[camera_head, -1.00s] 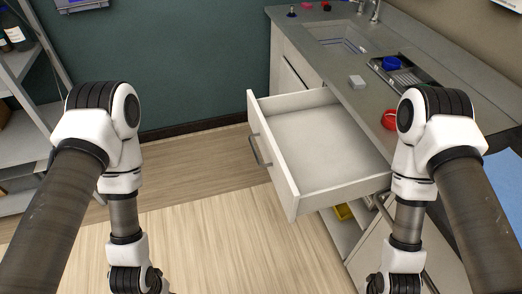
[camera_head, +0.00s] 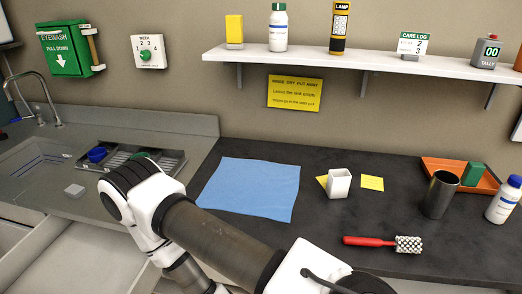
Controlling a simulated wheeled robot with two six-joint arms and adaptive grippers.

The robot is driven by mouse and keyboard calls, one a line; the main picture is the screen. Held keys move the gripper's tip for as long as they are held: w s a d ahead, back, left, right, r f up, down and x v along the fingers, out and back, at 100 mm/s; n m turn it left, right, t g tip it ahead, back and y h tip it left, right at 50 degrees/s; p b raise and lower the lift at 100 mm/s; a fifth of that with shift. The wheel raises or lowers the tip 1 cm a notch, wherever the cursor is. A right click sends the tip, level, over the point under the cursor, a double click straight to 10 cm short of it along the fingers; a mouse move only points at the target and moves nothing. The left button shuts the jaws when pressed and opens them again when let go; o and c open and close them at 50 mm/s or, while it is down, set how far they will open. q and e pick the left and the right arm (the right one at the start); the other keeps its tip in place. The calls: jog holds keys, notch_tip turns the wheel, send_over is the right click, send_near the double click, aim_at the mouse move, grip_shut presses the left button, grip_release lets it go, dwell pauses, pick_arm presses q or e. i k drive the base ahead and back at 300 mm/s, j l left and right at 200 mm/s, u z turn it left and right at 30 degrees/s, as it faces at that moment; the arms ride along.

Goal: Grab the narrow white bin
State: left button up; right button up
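The narrow white bin (camera_head: 339,185) stands upright on the dark counter, right of the blue cloth. It is a small, open-topped, square container. A yellow piece lies partly hidden behind its left side. One of my arms crosses the lower left and middle of the view, short of the bin and apart from it. Neither gripper is in view.
A yellow note (camera_head: 372,183) and red-handled brush (camera_head: 380,242) lie nearby. A metal cup (camera_head: 440,194), orange tray (camera_head: 462,172) and white bottle (camera_head: 504,200) stand right. The blue cloth (camera_head: 250,188) is left; a shelf (camera_head: 370,62) hangs above.

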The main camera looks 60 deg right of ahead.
aim_at(338, 182)
jog(key=k+z, duration=0.15)
jog(key=z, duration=2.25)
jog(key=l+u, duration=0.1)
jog(key=l, duration=0.25)
